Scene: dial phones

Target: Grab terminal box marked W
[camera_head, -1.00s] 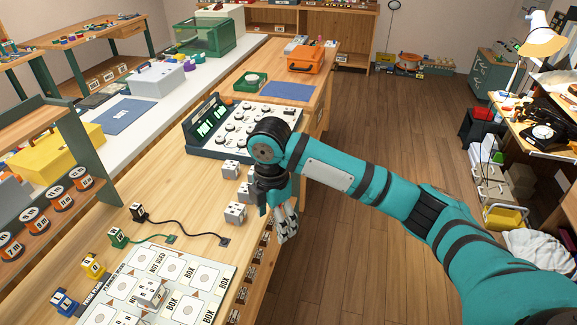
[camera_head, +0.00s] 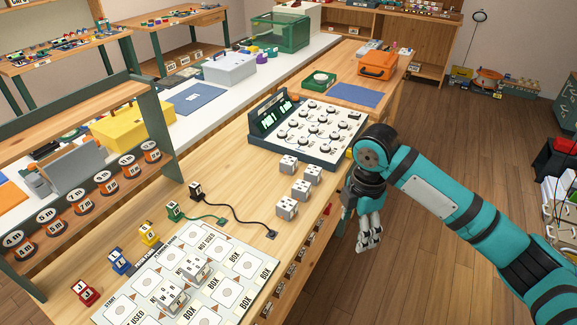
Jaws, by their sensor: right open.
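A white terminal box (camera_head: 172,299) on the planning mat (camera_head: 263,269) carries small letters that look like W. A second white box (camera_head: 194,269) stands just behind it on the mat; its letters look like R, but are too small to be sure. My right gripper (camera_head: 368,240) is open and empty. It hangs fingers down off the right edge of the workbench, well to the right of the mat and apart from both boxes. My left gripper is not in view.
Several white terminal boxes (camera_head: 287,207) stand between the mat and the dial panel (camera_head: 318,132). Coloured plugs (camera_head: 149,234) line the mat's left side, and a black cable (camera_head: 240,214) lies near. A rack of reels (camera_head: 104,186) stands left.

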